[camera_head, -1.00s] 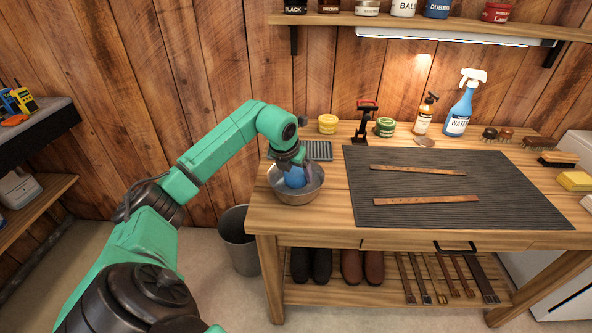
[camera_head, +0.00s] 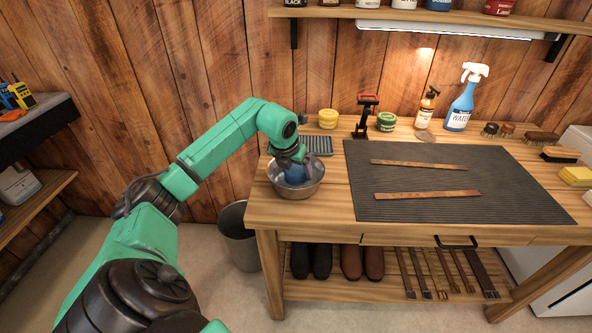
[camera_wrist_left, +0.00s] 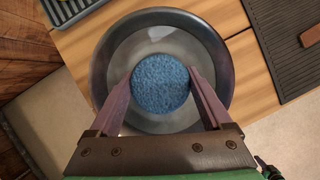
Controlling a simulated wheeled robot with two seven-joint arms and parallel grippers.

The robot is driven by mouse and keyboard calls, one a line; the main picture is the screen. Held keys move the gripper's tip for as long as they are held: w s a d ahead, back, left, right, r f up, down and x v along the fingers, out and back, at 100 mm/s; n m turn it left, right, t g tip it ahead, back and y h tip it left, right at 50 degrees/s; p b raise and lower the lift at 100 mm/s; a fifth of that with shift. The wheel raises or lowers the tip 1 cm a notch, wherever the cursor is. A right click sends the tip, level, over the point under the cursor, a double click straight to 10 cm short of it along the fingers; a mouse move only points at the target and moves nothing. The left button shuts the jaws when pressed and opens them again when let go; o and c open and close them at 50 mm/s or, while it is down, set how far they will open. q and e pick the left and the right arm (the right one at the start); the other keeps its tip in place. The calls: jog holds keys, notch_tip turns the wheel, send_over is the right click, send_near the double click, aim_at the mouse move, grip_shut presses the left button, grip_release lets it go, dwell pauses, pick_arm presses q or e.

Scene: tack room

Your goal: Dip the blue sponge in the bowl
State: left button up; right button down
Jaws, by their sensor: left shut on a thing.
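The blue sponge (camera_head: 294,174) is round and sits inside the rim of the metal bowl (camera_head: 312,188) at the left end of the table. My left gripper (camera_head: 293,161) reaches down into the bowl from above and is shut on the sponge. In the left wrist view the sponge (camera_wrist_left: 160,84) is between the two fingers of the gripper (camera_wrist_left: 161,85), with the bowl's rim (camera_wrist_left: 101,62) around it. The bowl holds what looks like clear water. Whether the sponge touches the bottom is hidden. My right gripper is not in view.
A grey ribbed mat (camera_head: 430,182) with two leather strips lies right of the bowl. A slatted grey tray (camera_head: 317,146) is just behind it. A spray bottle (camera_head: 462,105), an amber bottle (camera_head: 425,108) and tins stand at the back. A bucket (camera_head: 238,237) is on the floor.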

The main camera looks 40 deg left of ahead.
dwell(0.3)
pick_arm(q)
notch_tip(320, 180, up, 13)
jog(key=p, duration=1)
